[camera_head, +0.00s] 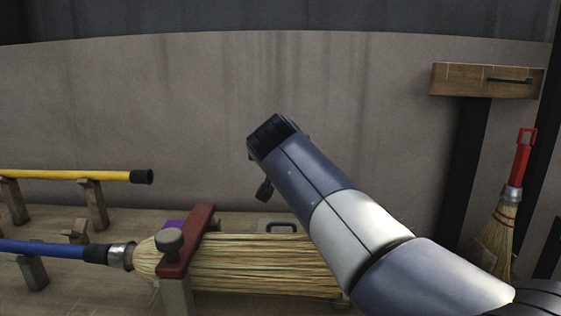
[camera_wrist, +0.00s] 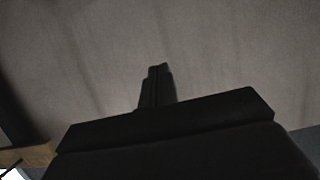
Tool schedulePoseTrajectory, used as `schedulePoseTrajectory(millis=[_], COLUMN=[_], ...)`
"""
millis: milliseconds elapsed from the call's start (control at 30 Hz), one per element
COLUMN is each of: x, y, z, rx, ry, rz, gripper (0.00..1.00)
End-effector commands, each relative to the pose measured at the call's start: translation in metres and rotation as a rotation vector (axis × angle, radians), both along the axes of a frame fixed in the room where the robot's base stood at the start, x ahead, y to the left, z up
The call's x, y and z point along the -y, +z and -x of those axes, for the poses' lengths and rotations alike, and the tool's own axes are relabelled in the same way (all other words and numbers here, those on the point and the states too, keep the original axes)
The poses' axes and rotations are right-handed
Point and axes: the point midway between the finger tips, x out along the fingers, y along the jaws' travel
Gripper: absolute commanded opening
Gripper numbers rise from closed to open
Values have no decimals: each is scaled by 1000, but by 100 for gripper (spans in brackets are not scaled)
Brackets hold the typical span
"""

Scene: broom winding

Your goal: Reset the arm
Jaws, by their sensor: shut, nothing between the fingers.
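My arm reaches up and to the left in the head view, in front of the grey wall. My gripper shows in the wrist view (camera_wrist: 158,72) as dark fingers close together, shut and empty, with a plain grey surface beyond. In the head view its fingers are hard to make out at the dark end of the arm. The arm passes in front of the right end of a straw broom head (camera_head: 260,265), and hides part of it.
A blue handle (camera_head: 45,248) joins the broom at a metal collar. A red clamp bar (camera_head: 190,240) crosses the straw. A yellow pole (camera_head: 75,175) rests on wooden supports. A small red-handled broom (camera_head: 520,165) hangs at right, below a wooden block (camera_head: 455,78).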

Motion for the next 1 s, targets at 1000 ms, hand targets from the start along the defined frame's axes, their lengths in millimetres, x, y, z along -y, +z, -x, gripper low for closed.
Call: schedulePoseTrajectory(millis=[1000], x=[0], y=[-14], z=[0], rx=[-3], ry=[0], rz=[2], gripper=[0])
